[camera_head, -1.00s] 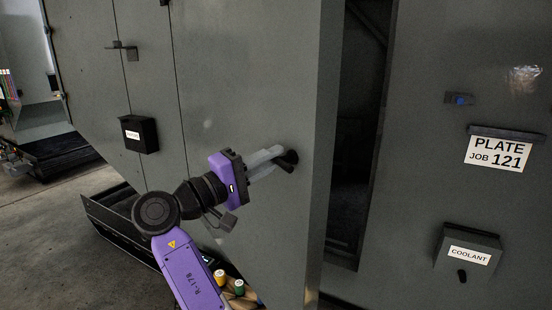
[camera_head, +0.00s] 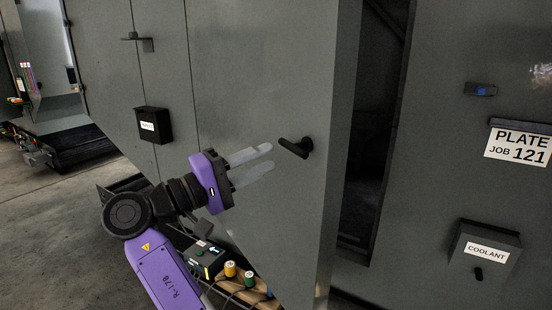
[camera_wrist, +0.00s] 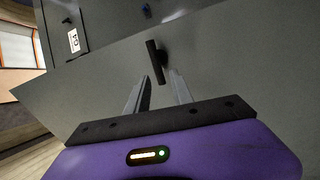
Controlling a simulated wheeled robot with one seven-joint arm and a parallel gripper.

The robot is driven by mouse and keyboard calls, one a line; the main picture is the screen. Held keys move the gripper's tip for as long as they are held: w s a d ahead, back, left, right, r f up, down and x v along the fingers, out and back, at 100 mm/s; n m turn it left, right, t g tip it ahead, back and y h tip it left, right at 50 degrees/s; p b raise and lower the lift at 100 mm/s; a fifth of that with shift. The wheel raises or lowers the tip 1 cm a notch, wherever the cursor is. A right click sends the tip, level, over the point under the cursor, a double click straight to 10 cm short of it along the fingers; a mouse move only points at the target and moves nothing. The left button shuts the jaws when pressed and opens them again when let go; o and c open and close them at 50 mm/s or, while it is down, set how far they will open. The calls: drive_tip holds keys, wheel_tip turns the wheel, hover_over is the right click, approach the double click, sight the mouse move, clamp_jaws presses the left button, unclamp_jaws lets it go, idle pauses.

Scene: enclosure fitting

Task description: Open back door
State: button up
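The grey back door (camera_head: 262,90) stands partly open, with a dark gap (camera_head: 372,150) between its right edge and the enclosure. Its black handle (camera_head: 296,147) sticks out near the door's right edge. My gripper (camera_head: 262,160) is open and empty, to the left of the handle and apart from it. In the wrist view the handle (camera_wrist: 155,62) lies beyond the fingertips of my gripper (camera_wrist: 158,82), roughly between their lines. The door (camera_wrist: 230,60) fills much of the wrist view. The inside of the enclosure is mostly dark.
A coolant box (camera_head: 484,250) and a plate sign (camera_head: 518,143) are on the wall at right. A small black box (camera_head: 153,125) and a bracket (camera_head: 138,42) are on the panels at left. Several items lie low beside my arm. Open floor (camera_head: 50,230) is at left.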

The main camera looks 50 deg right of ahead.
drive_tip(key=shift+w+a, duration=0.1)
drive_tip(key=shift+a, duration=0.3)
